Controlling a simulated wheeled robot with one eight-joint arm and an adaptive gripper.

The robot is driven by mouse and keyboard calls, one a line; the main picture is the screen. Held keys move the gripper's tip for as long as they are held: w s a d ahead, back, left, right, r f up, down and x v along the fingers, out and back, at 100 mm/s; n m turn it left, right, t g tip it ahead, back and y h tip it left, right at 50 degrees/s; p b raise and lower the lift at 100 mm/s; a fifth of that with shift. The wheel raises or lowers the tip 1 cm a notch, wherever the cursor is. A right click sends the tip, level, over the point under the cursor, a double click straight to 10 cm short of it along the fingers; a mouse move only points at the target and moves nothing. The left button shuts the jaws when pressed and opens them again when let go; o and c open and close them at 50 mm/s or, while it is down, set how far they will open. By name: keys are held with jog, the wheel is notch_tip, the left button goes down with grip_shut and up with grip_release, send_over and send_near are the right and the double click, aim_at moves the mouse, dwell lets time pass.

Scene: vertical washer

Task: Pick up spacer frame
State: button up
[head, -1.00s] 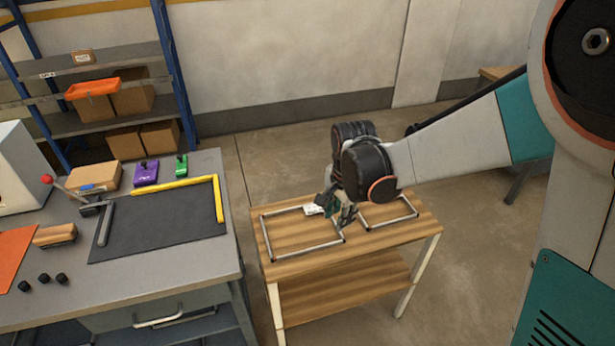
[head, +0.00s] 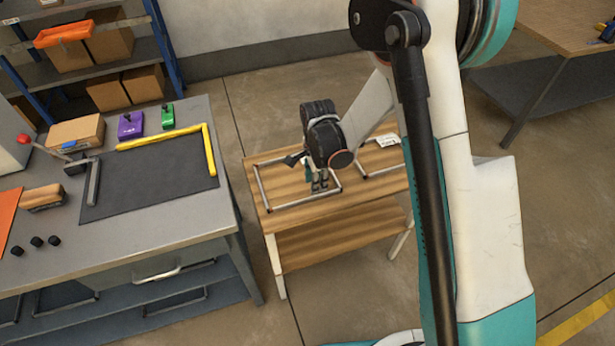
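Two thin grey rectangular spacer frames with dark corners lie flat on a small wooden table (head: 310,233). The left spacer frame (head: 296,202) shows nearly whole. The right spacer frame (head: 378,171) is partly hidden by my arm. A white label lies at the right frame's far side. My gripper (head: 319,184) points down over the right part of the left frame, near its right side. The fingers are small and dark here. I cannot tell whether they touch the frame or are open or shut.
A grey workbench (head: 150,225) stands left, with a dark mat (head: 150,180), a yellow L-shaped bar (head: 209,150), a purple block (head: 130,125) and a green block (head: 167,116). Shelves with boxes stand behind it. A gap of floor separates bench and table.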

aim_at(314, 196)
notch_tip(314, 196, down, 6)
jog(key=b, duration=0.2)
jog(key=shift+s+a+f+b, duration=0.15)
jog(key=shift+f+b, duration=0.05)
jog(key=shift+b, duration=0.1)
jog(key=shift+r, duration=0.1)
grip_shut()
